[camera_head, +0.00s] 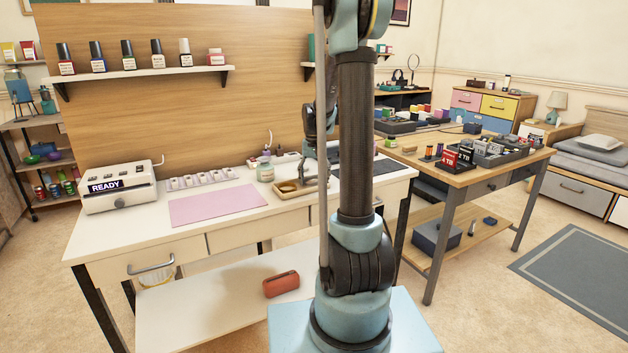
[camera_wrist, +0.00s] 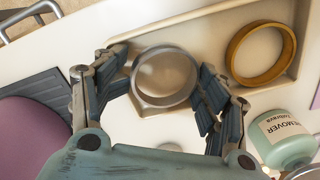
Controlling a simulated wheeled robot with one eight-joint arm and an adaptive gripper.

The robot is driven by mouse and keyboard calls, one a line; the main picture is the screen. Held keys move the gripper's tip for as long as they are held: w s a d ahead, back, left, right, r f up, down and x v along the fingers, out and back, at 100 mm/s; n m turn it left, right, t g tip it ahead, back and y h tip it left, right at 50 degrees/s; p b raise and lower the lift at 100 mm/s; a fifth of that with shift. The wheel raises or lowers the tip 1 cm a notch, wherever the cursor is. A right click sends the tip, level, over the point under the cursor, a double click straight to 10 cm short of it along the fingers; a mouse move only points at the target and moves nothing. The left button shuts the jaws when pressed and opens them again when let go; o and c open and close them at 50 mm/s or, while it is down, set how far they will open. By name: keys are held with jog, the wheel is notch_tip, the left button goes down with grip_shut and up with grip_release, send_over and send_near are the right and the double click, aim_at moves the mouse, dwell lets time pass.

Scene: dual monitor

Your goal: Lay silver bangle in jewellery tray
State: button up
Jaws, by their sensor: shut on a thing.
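The silver bangle (camera_wrist: 165,101) is held between the two fingers of my gripper (camera_wrist: 162,76) in the wrist view. The fingers press it from left and right, and its round opening faces the camera. The beige jewellery tray (camera_wrist: 220,28) lies behind and below it, and the bangle overlaps the tray's left end in the picture. I cannot tell whether it touches the tray floor. A gold bangle (camera_wrist: 234,62) lies in the tray's right part. In the head view the tray (camera_head: 280,195) is on the white table, with my gripper (camera_head: 311,178) over its right side; the silver bangle is not clear there.
A remover bottle (camera_wrist: 285,140) stands close to the right finger; it also shows in the head view (camera_head: 265,172) left of the tray. A pink mat (camera_head: 217,204) lies farther left, near a READY box (camera_head: 121,190). A dark ridged pad (camera_wrist: 42,95) is left of the gripper.

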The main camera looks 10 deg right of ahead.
jog(key=shift+o, duration=0.2)
jog(key=shift+a+f, duration=0.1)
jog(key=shift+f, duration=0.2)
jog(key=o, duration=1.2)
jog(key=shift+r, duration=0.1)
notch_tip(320, 180, up, 12)
jog(key=s, duration=1)
jog(key=s+f+n+t, duration=0.1)
jog(key=s+f, duration=0.5)
jog(key=s, duration=0.6)
jog(key=s+f+n+t, duration=0.1)
jog(key=s+f, duration=0.6)
jog(key=s, duration=0.6)
jog(key=shift+a+n, duration=0.3)
